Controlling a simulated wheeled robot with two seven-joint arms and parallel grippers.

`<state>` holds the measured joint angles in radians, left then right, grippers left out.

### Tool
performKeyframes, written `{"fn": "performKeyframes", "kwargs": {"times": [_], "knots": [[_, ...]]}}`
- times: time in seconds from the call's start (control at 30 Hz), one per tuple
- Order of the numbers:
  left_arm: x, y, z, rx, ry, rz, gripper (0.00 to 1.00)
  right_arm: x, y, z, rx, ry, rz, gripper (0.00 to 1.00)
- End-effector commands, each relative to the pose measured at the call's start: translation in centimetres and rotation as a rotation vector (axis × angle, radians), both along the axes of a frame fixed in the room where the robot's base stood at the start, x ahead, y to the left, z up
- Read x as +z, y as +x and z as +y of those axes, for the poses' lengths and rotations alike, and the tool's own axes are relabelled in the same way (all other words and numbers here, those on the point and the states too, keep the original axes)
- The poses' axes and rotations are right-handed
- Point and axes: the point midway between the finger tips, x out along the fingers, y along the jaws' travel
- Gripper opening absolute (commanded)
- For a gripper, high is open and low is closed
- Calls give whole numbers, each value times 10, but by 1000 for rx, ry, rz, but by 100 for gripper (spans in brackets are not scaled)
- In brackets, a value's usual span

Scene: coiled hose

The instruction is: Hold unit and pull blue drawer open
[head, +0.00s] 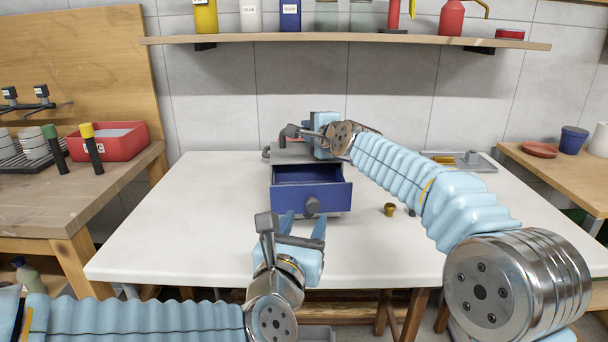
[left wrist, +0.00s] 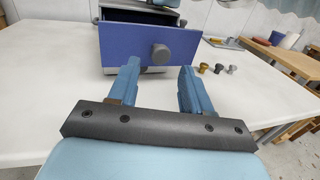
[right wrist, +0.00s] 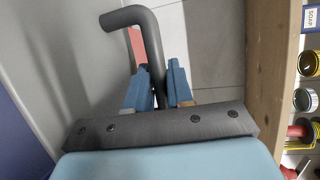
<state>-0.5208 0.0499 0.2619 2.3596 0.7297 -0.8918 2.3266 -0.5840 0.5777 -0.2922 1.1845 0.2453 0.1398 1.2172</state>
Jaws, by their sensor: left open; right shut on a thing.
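The blue drawer (head: 310,197) sticks out of the front of the grey unit (head: 294,154), and its inside shows from above. A dark round knob (head: 312,205) is on the drawer front; it also shows in the left wrist view (left wrist: 160,54). My left gripper (head: 303,219) is open just in front of the drawer, its fingers to either side below the knob and apart from it. My right gripper (right wrist: 160,67) is shut on the dark bent handle (right wrist: 133,16) of the unit. In the head view my right arm hides those fingertips.
Small loose knobs (head: 390,209) lie on the white table (head: 180,215) right of the drawer. A grey tray (head: 465,162) sits at the back right. A shelf (head: 350,39) with bottles runs along the wall. The table left of the unit is clear.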

Motion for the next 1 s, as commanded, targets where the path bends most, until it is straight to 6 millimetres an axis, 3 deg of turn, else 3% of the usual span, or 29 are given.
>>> {"fn": "performKeyframes", "kwargs": {"times": [0.2, 0.23, 0.43, 0.77, 1.0], "knots": [[0, -1, 0, 0, 0, 0, 49, -1, 0, 1, 1, -1, 2, 0], [0, -1, 0, 0, 0, 0, 49, 1, 0, 1, 1, 1, -1, 23], [0, -1, 0, 0, 0, 0, 49, 0, 0, 1, 1, 1, -1, 51], [-1, -1, 0, 0, 0, 0, 49, -1, -1, 0, 1, -1, 1, 51], [-5, -1, 0, 0, 0, 0, 49, 3, -17, -6, 2, -1, 0, 51]]}}
